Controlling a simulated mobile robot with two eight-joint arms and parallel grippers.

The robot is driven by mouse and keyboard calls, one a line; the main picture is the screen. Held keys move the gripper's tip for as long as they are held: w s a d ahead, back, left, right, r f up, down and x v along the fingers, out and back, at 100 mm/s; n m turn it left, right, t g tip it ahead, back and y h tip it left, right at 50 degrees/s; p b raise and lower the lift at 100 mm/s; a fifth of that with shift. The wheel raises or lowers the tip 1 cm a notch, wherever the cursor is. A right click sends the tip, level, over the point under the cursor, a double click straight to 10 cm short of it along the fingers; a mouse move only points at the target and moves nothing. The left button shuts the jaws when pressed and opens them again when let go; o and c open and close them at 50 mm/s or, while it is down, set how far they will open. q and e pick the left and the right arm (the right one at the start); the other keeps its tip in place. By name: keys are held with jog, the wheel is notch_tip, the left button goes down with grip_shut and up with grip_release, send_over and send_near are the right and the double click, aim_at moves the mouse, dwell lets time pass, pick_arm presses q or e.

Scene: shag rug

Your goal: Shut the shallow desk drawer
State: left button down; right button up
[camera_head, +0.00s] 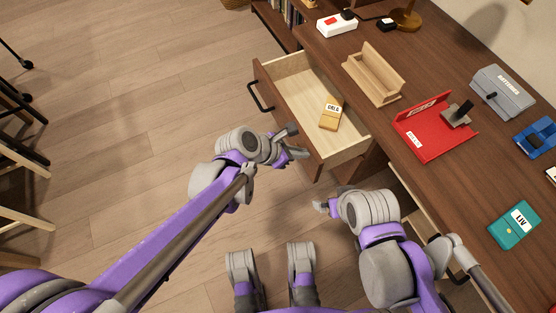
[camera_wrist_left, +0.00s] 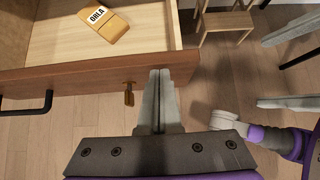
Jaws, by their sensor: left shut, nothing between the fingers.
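The desk drawer (camera_head: 292,83) is pulled open from the desk's front edge, with a pale wood inside and a dark brown front. A black bar handle (camera_head: 260,97) is on its front. A small tan box (camera_head: 331,113) marked ORLA lies inside; it also shows in the left wrist view (camera_wrist_left: 104,22). My left gripper (camera_head: 300,148) is shut and empty, close to the drawer front's near end; in the left wrist view its fingertips (camera_wrist_left: 161,74) overlap that front, and contact is unclear. My right gripper (camera_head: 321,207) is nearer me, apart from the drawer; its jaws are unclear.
The desk top (camera_head: 440,75) holds a wooden holder (camera_head: 374,77), red tray (camera_head: 430,138), grey box (camera_head: 502,93) and teal box (camera_head: 514,225). A brass key-like piece (camera_wrist_left: 129,93) sticks out of the drawer front. Another handle shows beside my right arm.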

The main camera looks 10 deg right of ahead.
pick_arm(q)
jog(key=w+d, duration=0.2)
jog(key=d, duration=0.6)
jog(key=w+d+p, duration=0.1)
jog(key=w+d, duration=0.2)
jog(key=d, duration=0.6)
jog(key=shift+w+d, duration=0.2)
jog(key=shift+w, duration=0.15)
pick_arm(e)
notch_tip(320, 180, up, 2)
jog(key=shift+s+a, duration=0.1)
jog(key=shift+s, duration=0.05)
pick_arm(q)
jog(key=shift+d+r, duration=0.1)
jog(key=shift+r, duration=0.05)
jog(key=shift+p, duration=0.3)
